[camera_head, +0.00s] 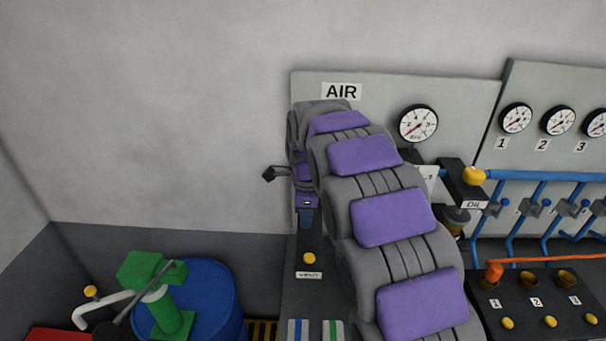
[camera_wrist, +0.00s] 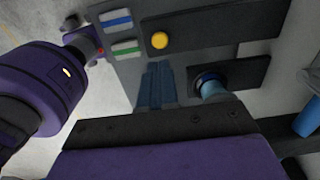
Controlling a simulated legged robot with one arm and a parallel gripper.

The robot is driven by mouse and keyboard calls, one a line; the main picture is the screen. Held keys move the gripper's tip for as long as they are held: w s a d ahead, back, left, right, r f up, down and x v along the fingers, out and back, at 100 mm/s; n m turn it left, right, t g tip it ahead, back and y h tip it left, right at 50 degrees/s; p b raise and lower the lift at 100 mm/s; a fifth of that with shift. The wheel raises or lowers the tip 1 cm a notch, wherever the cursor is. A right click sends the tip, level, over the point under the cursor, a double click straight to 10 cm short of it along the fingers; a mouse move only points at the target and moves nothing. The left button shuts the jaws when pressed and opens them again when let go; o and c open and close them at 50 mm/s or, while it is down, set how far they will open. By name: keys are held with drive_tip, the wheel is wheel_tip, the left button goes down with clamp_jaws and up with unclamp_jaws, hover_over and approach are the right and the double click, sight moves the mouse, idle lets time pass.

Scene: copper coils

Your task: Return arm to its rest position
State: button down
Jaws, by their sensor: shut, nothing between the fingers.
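My arm, in thick grey links with purple pads, reaches up and away through the middle of the head view. My gripper (camera_head: 306,219) is at its far end, partly hidden behind the links, with dark blue fingers pointing down in front of the AIR panel (camera_head: 460,105). In the wrist view my gripper's fingers (camera_wrist: 156,70) are together, shut and empty. Beyond them is a grey panel with blue and green strips and a yellow button (camera_wrist: 160,40). A light blue fitting (camera_wrist: 212,87) sits on a dark plate to the right of the fingers. I cannot tell whether the fingers touch anything.
A round gauge (camera_head: 417,124) and a dark OIL unit (camera_head: 463,188) stand right of my arm. Blue pipes (camera_head: 530,176) and a dark box with an orange hose (camera_head: 545,262) are further right. A blue drum (camera_head: 215,295) and green device (camera_head: 150,268) stand lower left. The upper left is open.

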drive_tip(key=s+d+r+n, duration=0.2)
drive_tip(key=s+d+n, duration=0.2)
drive_tip(key=s, duration=0.4)
drive_tip(key=s+d+r+n, duration=0.25)
drive_tip(key=s+d, duration=0.25)
drive_tip(key=s, duration=0.3)
drive_tip(key=s+d+f+n, duration=0.1)
drive_tip(key=s+n, duration=0.3)
drive_tip(key=s, duration=0.4)
drive_tip(key=s+d+f+n+g, duration=0.1)
drive_tip(key=s+d+f+n, duration=0.1)
drive_tip(key=s, duration=0.6)
drive_tip(key=s+d+f+n+g, duration=0.1)
drive_tip(key=s+d+f+n, duration=0.1)
drive_tip(key=s+n, duration=0.4)
drive_tip(key=shift+s+d, duration=0.75)
drive_tip(key=shift+s, duration=0.3)
drive_tip(key=shift+a, duration=0.15)
drive_tip(key=shift+a, duration=0.4)
